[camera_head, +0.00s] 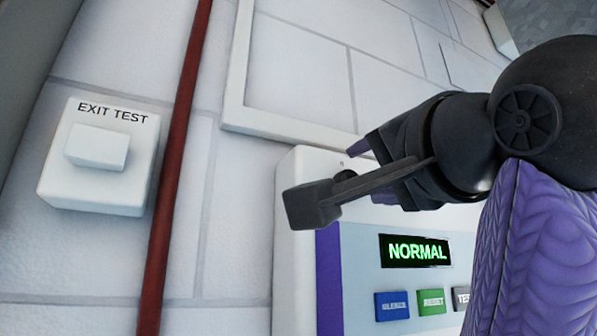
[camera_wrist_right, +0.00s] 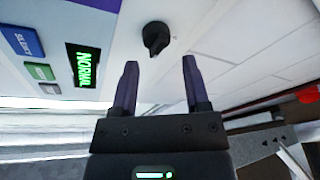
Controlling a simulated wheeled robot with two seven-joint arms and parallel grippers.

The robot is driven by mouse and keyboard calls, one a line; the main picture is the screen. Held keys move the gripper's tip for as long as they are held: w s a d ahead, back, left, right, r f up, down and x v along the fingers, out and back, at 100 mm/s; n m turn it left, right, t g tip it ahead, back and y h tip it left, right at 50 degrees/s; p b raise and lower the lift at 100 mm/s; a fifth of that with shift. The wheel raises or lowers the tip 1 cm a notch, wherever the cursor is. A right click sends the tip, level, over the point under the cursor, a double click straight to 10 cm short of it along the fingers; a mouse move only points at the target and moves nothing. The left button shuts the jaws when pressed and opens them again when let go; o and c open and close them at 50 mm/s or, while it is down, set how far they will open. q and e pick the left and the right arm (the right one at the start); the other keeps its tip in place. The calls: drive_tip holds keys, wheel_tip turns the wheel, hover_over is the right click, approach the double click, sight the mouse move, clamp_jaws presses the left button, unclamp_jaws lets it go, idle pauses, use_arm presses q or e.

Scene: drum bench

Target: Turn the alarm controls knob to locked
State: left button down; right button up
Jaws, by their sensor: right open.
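The alarm control panel (camera_head: 330,280) is a white and purple box on the wall, with a green "NORMAL" display (camera_head: 415,250). In the right wrist view a black knob (camera_wrist_right: 156,36) stands on the panel's pale face, its narrower part pointing down the picture towards my fingers. My right gripper (camera_wrist_right: 160,63) is open and empty, its two purple fingers short of the knob and apart from it. In the head view the right gripper (camera_head: 368,172) is over the panel's upper part. A dark rounded piece (camera_head: 344,173) there may be the knob, mostly hidden. My left gripper is not seen.
Below the display are a blue button (camera_head: 392,306), a green "RESET" button (camera_head: 431,302) and a partly hidden "TEST" button (camera_head: 462,299). A white "EXIT TEST" box (camera_head: 97,160) and a red vertical pipe (camera_head: 177,160) are left of the panel. Wall between pipe and panel is clear.

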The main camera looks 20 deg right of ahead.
sight(346, 174)
drive_tip(key=x, duration=0.3)
drive_tip(key=shift+w+f+p, duration=0.15)
drive_tip(key=shift+w+p, duration=0.1)
drive_tip(key=shift+p, duration=0.1)
drive_tip(key=shift+w, duration=0.3)
drive_tip(key=shift+c, duration=0.7)
clamp_jaws()
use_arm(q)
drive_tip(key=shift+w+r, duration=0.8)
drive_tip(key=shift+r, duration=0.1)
use_arm(e)
drive_tip(key=shift+f, duration=0.1)
